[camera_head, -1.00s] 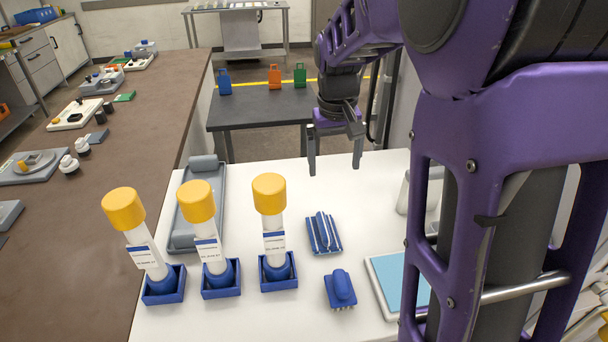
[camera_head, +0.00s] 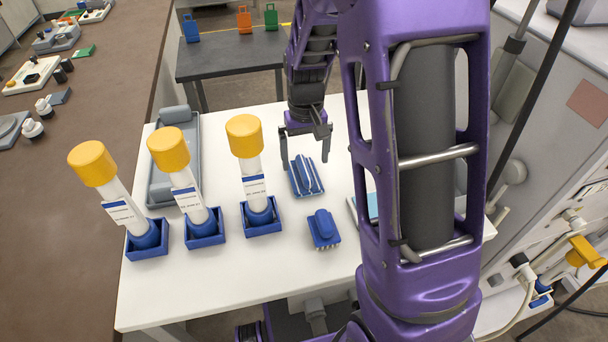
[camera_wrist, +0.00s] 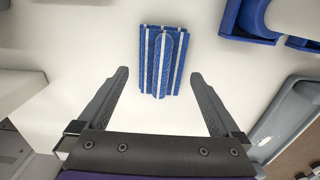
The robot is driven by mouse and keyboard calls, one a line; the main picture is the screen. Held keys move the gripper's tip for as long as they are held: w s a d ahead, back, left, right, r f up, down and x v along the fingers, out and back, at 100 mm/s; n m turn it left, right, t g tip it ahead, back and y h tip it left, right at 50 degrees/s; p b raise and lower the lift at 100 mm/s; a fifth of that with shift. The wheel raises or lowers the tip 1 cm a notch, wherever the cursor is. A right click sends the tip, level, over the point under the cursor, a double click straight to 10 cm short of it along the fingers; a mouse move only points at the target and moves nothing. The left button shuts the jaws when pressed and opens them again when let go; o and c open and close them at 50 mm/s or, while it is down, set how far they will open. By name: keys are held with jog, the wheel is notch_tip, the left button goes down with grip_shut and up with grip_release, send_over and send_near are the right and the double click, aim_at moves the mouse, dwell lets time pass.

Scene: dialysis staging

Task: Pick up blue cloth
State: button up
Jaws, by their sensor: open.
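The blue cloth (camera_head: 306,176) is a folded blue piece with white stripes, lying flat on the white table. In the wrist view the cloth (camera_wrist: 162,62) lies ahead of the fingertips, near the middle between them and apart from them. My gripper (camera_head: 305,165) is open and empty. In the head view its fingers hang around the far part of the cloth, though their height above the table is hard to tell. In the wrist view the gripper (camera_wrist: 158,75) shows both fingers spread wide.
A blue brush (camera_head: 323,228) lies just nearer than the cloth. Several yellow-capped tubes in blue holders, one being the nearest holder (camera_head: 262,226), stand to the left. A grey tray (camera_head: 158,190) lies behind them. A light-blue-topped item (camera_head: 372,206) is partly hidden by my arm.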

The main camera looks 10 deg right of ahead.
aim_at(304, 167)
jog(key=f, duration=0.4)
jog(key=shift+w+a+f, duration=0.1)
jog(key=shift+w+f, duration=0.1)
jog(key=shift+f, duration=0.2)
jog(key=c, duration=1.2)
